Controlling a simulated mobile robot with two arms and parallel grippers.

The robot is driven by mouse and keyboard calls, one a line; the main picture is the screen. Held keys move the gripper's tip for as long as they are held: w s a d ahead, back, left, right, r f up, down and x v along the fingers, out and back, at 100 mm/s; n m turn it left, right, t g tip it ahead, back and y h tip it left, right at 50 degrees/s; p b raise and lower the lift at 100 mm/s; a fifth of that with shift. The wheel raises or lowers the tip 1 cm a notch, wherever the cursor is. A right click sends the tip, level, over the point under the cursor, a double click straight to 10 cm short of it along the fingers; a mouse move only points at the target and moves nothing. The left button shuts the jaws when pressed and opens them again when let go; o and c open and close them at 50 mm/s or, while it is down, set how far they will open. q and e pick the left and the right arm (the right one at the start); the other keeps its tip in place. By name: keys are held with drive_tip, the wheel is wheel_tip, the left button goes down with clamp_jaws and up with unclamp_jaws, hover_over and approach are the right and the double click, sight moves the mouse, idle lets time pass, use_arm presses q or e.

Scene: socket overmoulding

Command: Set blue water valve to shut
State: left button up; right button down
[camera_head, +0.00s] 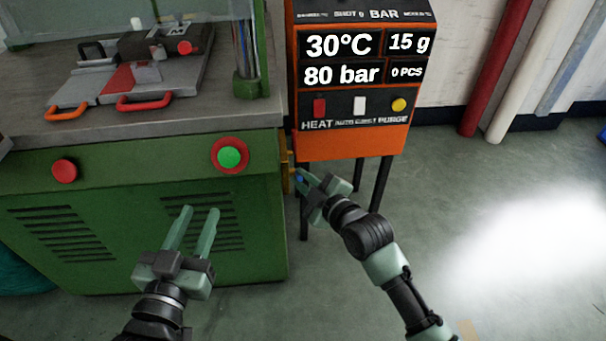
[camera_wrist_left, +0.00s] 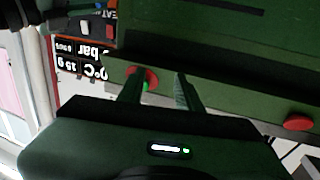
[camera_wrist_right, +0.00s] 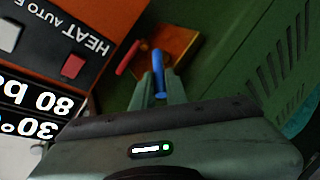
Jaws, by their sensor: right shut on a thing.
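The blue water valve handle (camera_wrist_right: 159,72) shows in the right wrist view between the fingertips of my right gripper (camera_wrist_right: 160,88). It sits on a yellow-orange plate on the green machine's side, beside a red handle (camera_wrist_right: 128,57). In the head view a small bit of the blue handle (camera_head: 299,178) shows at the fingertips of my right gripper (camera_head: 306,180), which is shut on it. The rest of it is hidden there. My left gripper (camera_head: 203,212) is open and empty in front of the green machine. It also shows open in the left wrist view (camera_wrist_left: 158,78).
The green machine (camera_head: 120,180) has a red button (camera_head: 64,171) and a green button (camera_head: 229,156) on its front. The orange control box (camera_head: 350,143) on dark legs stands right beside the valve. Open floor (camera_head: 480,240) lies to the right.

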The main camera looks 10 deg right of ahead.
drive_tip(key=p, duration=0.2)
drive_tip(key=shift+w+r+g+p, duration=0.1)
drive_tip(key=shift+r+g+p, duration=0.2)
drive_tip(key=shift+r+p, duration=0.1)
drive_tip(key=p, duration=0.3)
drive_tip(key=shift+w+r+m+g+p, duration=0.2)
drive_tip(key=shift+r+m+g+p, duration=0.1)
drive_tip(key=shift+r+g, duration=0.1)
drive_tip(key=g+p, duration=0.1)
drive_tip(key=p, duration=0.2)
drive_tip(key=shift+w+h, duration=0.2)
drive_tip(key=shift+h, duration=0.1)
use_arm(q)
drive_tip(key=s+a+f+g+y, duration=0.1)
drive_tip(key=s+f+g, duration=0.3)
drive_tip(key=f, duration=0.4)
drive_tip(key=s+a+f+g+y, duration=0.1)
drive_tip(key=s+a+f+g, duration=0.2)
drive_tip(key=s+f+g, duration=0.2)
drive_tip(key=s+a+f+g+y, duration=0.1)
drive_tip(key=s+f+g, duration=0.4)
drive_tip(key=f, duration=0.6)
drive_tip(key=shift+s+a+f+n+y, duration=0.3)
drive_tip(key=shift+s+a+n+y, duration=0.1)
drive_tip(key=shift+s+a, duration=0.45)
use_arm(e)
drive_tip(key=c, duration=1.4)
unclamp_jaws()
drive_tip(key=shift+f, duration=0.1)
drive_tip(key=shift+c, duration=0.2)
